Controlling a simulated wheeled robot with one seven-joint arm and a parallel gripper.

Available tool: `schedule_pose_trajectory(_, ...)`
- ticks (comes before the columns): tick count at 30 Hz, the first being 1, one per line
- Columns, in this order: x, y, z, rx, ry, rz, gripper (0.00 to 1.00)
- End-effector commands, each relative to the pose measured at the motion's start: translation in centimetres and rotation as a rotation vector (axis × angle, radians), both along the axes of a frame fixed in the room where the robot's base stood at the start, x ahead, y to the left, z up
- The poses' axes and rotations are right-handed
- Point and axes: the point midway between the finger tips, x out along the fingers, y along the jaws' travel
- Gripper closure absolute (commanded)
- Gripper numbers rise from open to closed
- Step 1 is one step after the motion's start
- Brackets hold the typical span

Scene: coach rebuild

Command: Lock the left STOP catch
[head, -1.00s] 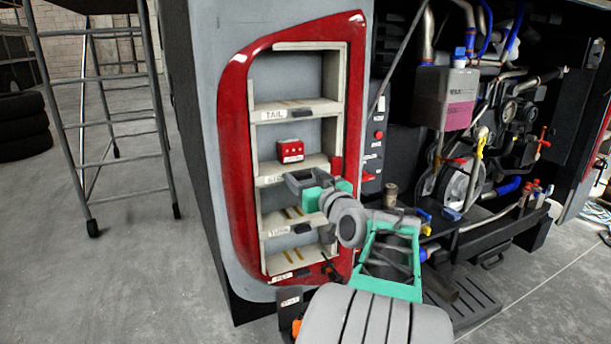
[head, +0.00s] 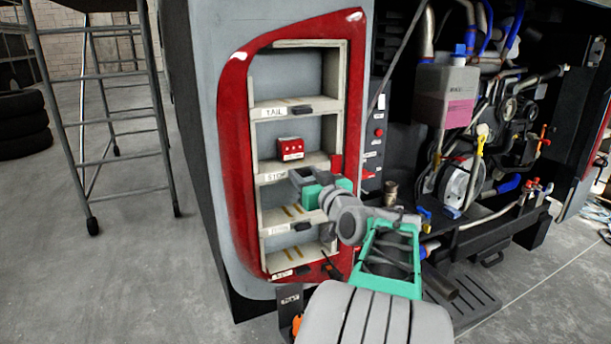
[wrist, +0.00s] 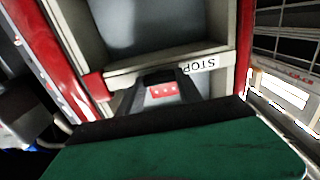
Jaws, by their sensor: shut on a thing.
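The STOP shelf lip, with its white STOP label (head: 276,176), crosses the red-framed lamp housing (head: 232,130). The label shows upside down in the wrist view (wrist: 198,67). My gripper (head: 300,178) is at this lip, just right of the label, and shut on the left STOP catch; its jaws hide the catch, so its position cannot be told. A red lamp unit (head: 290,149) stands on the STOP shelf above my gripper. It also shows between my dark fingers in the wrist view (wrist: 163,91).
A dark catch (head: 302,109) sits on the TAIL lip above, another (head: 302,229) on the lip below. A red block (head: 336,164) is at the STOP shelf's right end. The open engine bay (head: 480,130) is to the right; a ladder stand (head: 110,120) stands left on clear floor.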

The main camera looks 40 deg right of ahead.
Motion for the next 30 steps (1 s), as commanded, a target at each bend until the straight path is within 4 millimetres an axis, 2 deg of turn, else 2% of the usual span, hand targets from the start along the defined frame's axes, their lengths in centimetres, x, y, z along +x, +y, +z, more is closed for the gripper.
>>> schedule_pose_trajectory(8, 0.0, 0.0, -0.4, -0.04, 0.011, -0.001, 0.99)
schedule_pose_trajectory(14, 0.0, 0.1, -0.8, -0.139, 0.037, -0.001, 0.99)
schedule_pose_trajectory(30, 0.1, 0.3, -1.0, -0.604, 0.174, -0.001, 0.99)
